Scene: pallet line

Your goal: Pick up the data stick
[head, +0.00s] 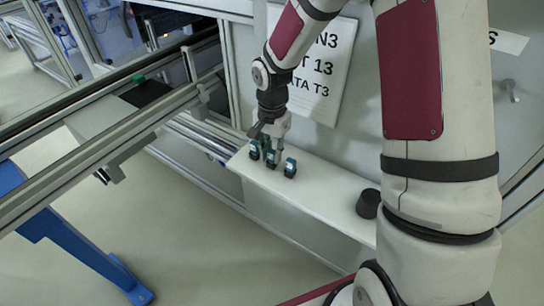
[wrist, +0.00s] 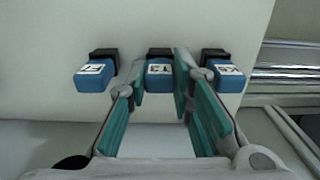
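Three blue sticks with black ends stand in a row on a white shelf (head: 325,193). In the wrist view they are the left stick (wrist: 94,78), the middle stick (wrist: 159,78) and the right stick (wrist: 224,78). Each has a white label; the middle one seems to read T3, upside down, and the others are hard to read. My gripper (wrist: 160,72) is open, its teal fingers on either side of the middle stick with small gaps showing. In the head view my gripper (head: 271,146) is low over the row and partly hides it.
A sign (head: 318,70) behind the shelf reads in part "DATA T3"; my arm covers some of it. A black round object (head: 368,203) stands at the shelf's right end. A conveyor frame (head: 120,140) runs along the left. The shelf between sticks and black object is clear.

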